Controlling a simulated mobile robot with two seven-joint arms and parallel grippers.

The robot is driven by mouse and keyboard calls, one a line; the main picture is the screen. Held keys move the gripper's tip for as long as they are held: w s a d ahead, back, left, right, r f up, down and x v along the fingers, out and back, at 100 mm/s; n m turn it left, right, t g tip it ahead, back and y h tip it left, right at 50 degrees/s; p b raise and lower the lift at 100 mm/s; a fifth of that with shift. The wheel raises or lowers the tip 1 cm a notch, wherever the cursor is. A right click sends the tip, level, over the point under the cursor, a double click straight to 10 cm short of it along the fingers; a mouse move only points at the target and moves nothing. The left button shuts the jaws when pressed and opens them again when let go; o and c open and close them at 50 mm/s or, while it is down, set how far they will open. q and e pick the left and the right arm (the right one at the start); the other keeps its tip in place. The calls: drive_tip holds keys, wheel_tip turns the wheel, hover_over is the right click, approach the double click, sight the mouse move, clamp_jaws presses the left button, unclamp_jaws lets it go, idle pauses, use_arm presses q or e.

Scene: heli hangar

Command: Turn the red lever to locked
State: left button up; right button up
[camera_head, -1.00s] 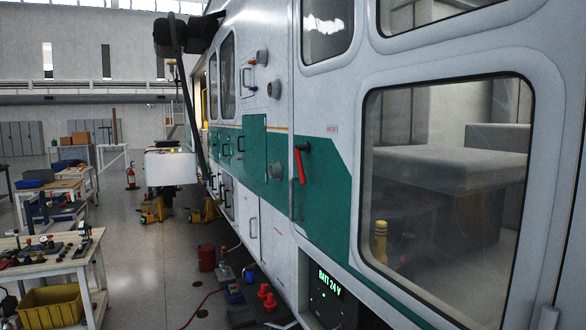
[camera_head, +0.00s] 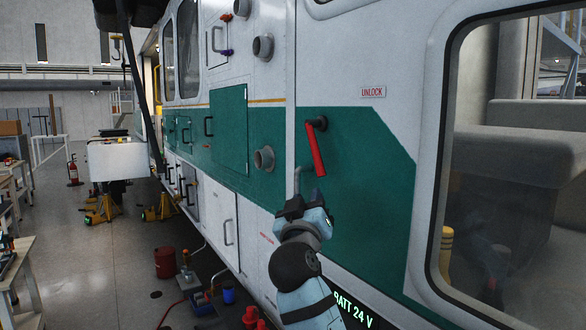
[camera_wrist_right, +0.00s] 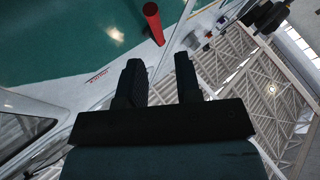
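The red lever (camera_head: 315,148) is mounted on the green band of the helicopter's side. It hangs down from a dark pivot at its top, tilted slightly, below a small "UNLOCK" label (camera_head: 372,92). My right gripper (camera_head: 307,197) is just below the lever's lower end, apart from it. In the right wrist view the two dark fingers (camera_wrist_right: 160,78) are spread with nothing between them, and the red lever (camera_wrist_right: 153,22) shows beyond the fingertips. My left gripper is not in view.
A large window (camera_head: 500,170) is to the right. Round grey ports (camera_head: 264,159) and a hatch (camera_head: 229,130) are to the left. The floor (camera_head: 120,270) at left is partly clear.

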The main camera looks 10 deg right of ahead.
sight(317, 160)
drive_tip(key=p+x, duration=0.1)
drive_tip(key=x, duration=0.3)
drive_tip(key=r+p+x, duration=0.1)
drive_tip(key=x, duration=0.3)
drive_tip(key=r+p+x, duration=0.1)
drive_tip(key=x, duration=0.3)
drive_tip(key=shift+d+r, duration=0.2)
drive_tip(key=shift+w+d+r+p, duration=0.1)
drive_tip(key=shift+w+d+p, duration=0.2)
drive_tip(key=shift+w, duration=0.3)
clamp_jaws()
